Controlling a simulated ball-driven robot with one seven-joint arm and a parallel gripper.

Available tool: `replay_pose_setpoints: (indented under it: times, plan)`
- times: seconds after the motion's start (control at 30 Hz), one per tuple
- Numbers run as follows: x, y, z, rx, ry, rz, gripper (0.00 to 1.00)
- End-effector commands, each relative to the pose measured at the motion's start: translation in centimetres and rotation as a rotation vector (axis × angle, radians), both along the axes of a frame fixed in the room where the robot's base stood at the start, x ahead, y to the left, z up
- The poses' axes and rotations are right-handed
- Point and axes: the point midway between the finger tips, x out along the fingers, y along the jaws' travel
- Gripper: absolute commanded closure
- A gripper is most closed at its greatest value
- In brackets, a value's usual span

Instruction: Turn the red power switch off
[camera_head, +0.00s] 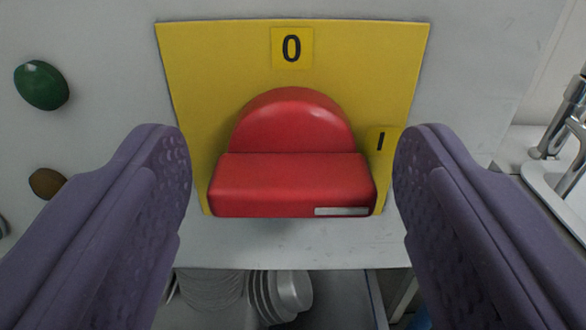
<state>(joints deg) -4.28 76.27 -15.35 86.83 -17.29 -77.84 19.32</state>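The red power switch (291,180) is in the middle of the camera view, on a yellow plate (195,60) fixed to a pale panel. It has a rounded back and a wide bar handle lying horizontally. A pale marker strip sits at the lower right end of the bar. A "0" label (291,48) is above the switch, and an "I" label (380,141) is at its right. My gripper (293,165) is open, with one purple textured finger on each side of the switch. A gap shows between each fingertip and the bar.
A green round knob (41,85) and a brown knob (46,183) are on the panel at left. Below the panel are stacked white dishes (275,295). A metal tap (563,125) and white sink are at the right.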

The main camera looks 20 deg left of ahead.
Motion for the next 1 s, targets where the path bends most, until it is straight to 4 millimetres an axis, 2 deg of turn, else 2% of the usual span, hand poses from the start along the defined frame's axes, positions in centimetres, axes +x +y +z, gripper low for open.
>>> replay_pose_setpoints:
  times: [0.03,0.2,0.57,1.0]
  plan:
    - [-0.01,0.00,0.01,0.000,0.000,0.000,0.44]
    - [-0.01,0.00,0.01,0.000,0.000,0.000,0.82]
    - [-0.04,0.02,-0.24,-0.055,-0.017,0.000,0.82]
    - [-0.05,0.18,-0.59,-0.381,-0.124,0.000,0.81]
